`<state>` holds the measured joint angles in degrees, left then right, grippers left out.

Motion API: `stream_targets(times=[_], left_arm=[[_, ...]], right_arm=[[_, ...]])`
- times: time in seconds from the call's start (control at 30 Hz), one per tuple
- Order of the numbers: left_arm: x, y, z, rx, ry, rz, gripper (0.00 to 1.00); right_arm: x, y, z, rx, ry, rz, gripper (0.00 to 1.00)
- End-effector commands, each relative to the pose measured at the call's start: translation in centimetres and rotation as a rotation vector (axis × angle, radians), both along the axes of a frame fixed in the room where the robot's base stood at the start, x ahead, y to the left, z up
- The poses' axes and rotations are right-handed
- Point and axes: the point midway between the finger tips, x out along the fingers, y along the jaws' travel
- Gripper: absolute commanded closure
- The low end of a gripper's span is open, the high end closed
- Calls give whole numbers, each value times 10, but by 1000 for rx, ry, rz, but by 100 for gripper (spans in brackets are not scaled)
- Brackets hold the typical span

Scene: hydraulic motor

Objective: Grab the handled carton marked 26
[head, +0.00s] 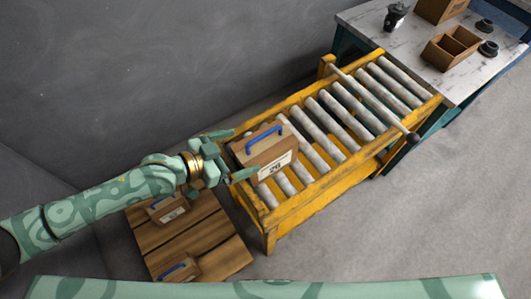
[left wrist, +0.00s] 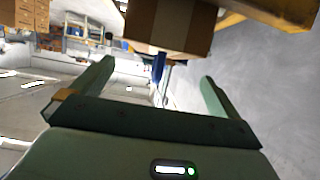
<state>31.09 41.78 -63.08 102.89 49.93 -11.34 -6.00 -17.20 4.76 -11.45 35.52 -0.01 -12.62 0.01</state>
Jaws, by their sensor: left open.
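The carton marked 26 (head: 265,155) is a brown box with a blue handle on top. It stands on the near left end of the roller conveyor (head: 314,186). My left gripper (head: 229,155) is open at the carton's left side, its fingers pointing towards it. In the left wrist view the carton (left wrist: 171,24) and its blue handle (left wrist: 158,68) show beyond and between the spread fingers (left wrist: 155,80). Whether a finger touches the carton I cannot tell. My right gripper is not in view.
Two more blue-handled cartons, one (head: 168,207) partly under my left arm and another (head: 178,268), are on a wooden pallet (head: 213,237) below. A marble-topped table (head: 385,41) with a divided box (head: 451,48) stands at the conveyor's far end. Grey floor (head: 420,215) at right is clear.

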Motion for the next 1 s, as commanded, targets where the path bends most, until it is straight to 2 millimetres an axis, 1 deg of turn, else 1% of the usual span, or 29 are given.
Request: stream_targets(times=[0.03, 0.2, 0.27, 0.43, 0.53, 0.6, 0.83, 0.87, 0.9, 0.97, 1.0], left_arm=[[5, -7, -6, -3, 2, 0, 0], [13, -19, -11, 0, 1, 0, 0], [15, -23, -13, -1, 2, 1, 0], [29, -45, -26, -2, 3, 0, 0], [36, -55, -31, 0, 2, 1, 0], [38, -59, -31, 1, 1, 1, 0], [39, -59, -30, 2, -1, 1, 0], [39, -59, -30, 2, -1, 1, 8], [39, -59, -30, 2, -1, 1, 19], [39, -59, -30, 2, -1, 1, 36], [39, -59, -30, 2, -1, 1, 47]], right_arm=[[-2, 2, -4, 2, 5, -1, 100], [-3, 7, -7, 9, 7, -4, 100], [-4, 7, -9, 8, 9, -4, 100], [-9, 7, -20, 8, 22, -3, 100], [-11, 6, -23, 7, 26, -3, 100], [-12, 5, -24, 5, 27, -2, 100], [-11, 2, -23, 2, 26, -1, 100], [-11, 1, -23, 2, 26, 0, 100], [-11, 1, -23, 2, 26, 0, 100], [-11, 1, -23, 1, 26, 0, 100], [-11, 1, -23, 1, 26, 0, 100]])
